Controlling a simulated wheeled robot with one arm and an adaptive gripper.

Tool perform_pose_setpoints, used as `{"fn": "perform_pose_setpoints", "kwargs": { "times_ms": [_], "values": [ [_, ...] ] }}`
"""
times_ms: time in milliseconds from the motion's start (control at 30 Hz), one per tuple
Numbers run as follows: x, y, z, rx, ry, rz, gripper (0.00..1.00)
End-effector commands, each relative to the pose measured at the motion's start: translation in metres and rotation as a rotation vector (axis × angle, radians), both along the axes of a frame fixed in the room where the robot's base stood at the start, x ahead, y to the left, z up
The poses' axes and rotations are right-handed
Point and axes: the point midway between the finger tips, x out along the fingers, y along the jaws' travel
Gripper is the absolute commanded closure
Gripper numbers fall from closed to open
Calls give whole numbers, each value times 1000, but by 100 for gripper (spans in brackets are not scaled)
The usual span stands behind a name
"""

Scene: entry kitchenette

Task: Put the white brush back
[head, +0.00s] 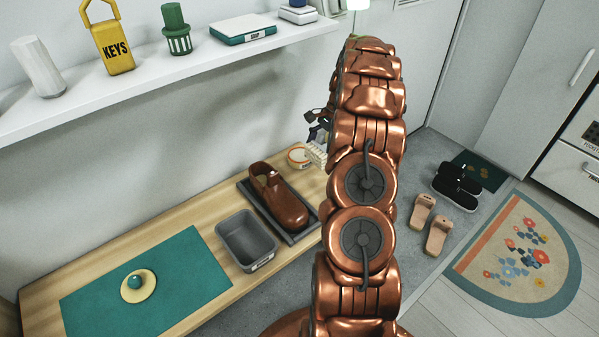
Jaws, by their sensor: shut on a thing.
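My gripper (318,131) shows only in part at the left side of my copper-coloured arm, above the right end of the wooden bench. It is shut on the white brush (315,155), whose pale bristle end shows just below the jaws. The rest of the brush and the far side of the jaws are hidden behind my arm. A grey open bin (226,224) with a small label on its front stands on the bench, and I see nothing in it.
A brown shoe (283,205) lies on a dark tray (247,190) beside the bin. A round tin (297,160) stands behind it. A teal mat (190,270) holds a yellow dish (150,289) with a teal ball. A wall shelf (130,88) overhangs the bench. Sandals (437,235) lie on the floor.

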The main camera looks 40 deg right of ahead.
Motion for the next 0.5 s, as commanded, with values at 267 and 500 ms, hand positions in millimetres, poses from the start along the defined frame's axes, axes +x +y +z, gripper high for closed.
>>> {"fn": "perform_pose_setpoints", "kwargs": {
  "times_ms": [267, 500],
  "values": [
    [-1, 4, 0, 26, -4, -18, 58],
    [-1, 4, -6, 25, -2, -15, 58]
  ]
}}
